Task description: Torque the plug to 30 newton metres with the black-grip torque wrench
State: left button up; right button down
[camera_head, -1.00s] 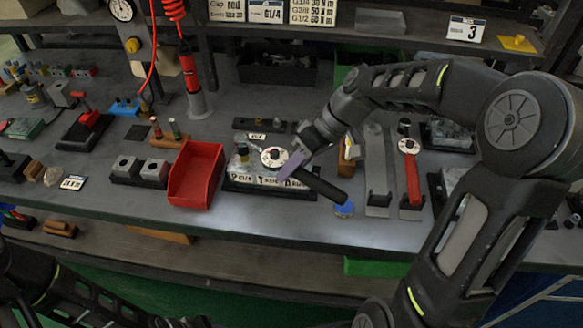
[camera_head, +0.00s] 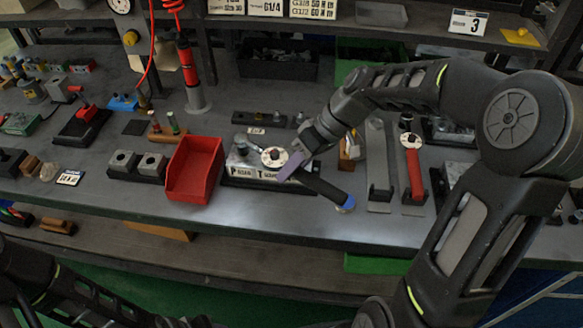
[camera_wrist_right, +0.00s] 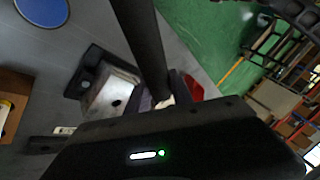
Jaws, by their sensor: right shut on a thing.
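The black-grip torque wrench (camera_head: 325,188) has a round white dial (camera_head: 273,157) over the valve block and a dark handle pointing to the lower right. My right gripper (camera_head: 293,164) is shut on the wrench near the dial; its fingers partly hide it. In the right wrist view the dark handle (camera_wrist_right: 144,45) runs up from the gripper. The metal valve block (camera_head: 243,160) sits on a black base with white labels; it also shows in the right wrist view (camera_wrist_right: 110,98). The plug cannot be made out under the wrench head. My left gripper is out of view.
A red bin (camera_head: 194,170) stands just left of the block. A red-grip wrench (camera_head: 414,172) rests in a holder at right. The bench front edge is close.

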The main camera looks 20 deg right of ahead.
jog(key=shift+a, duration=0.1)
dwell(0.4)
jog(key=shift+s+a+m+t+b, duration=0.25)
jog(key=shift+a+m+t+b, duration=0.1)
jog(key=shift+a+m, duration=0.15)
jog(key=shift+s+a+m+t+b, duration=0.3)
jog(key=shift+a+m, duration=0.1)
jog(key=shift+a, duration=0.15)
jog(key=shift+a, duration=0.1)
jog(key=shift+s+a+m+t+h+b, duration=0.15)
jog(key=shift+a+m+t+h, duration=0.1)
jog(key=shift+a+m, duration=0.3)
jog(key=shift+s+a+m+t+h+b, duration=0.15)
jog(key=shift+a+m+t+h, duration=0.1)
jog(key=shift+a+m, duration=0.25)
jog(key=shift+w+a, duration=0.1)
jog(key=shift+a+m+t+h, duration=0.35)
jog(key=shift+a+m, duration=0.5)
jog(key=shift+a, duration=0.25)
jog(key=shift+a+r+p, duration=0.1)
jog(key=shift+a+p, duration=0.05)
jog(key=shift+p, duration=0.3)
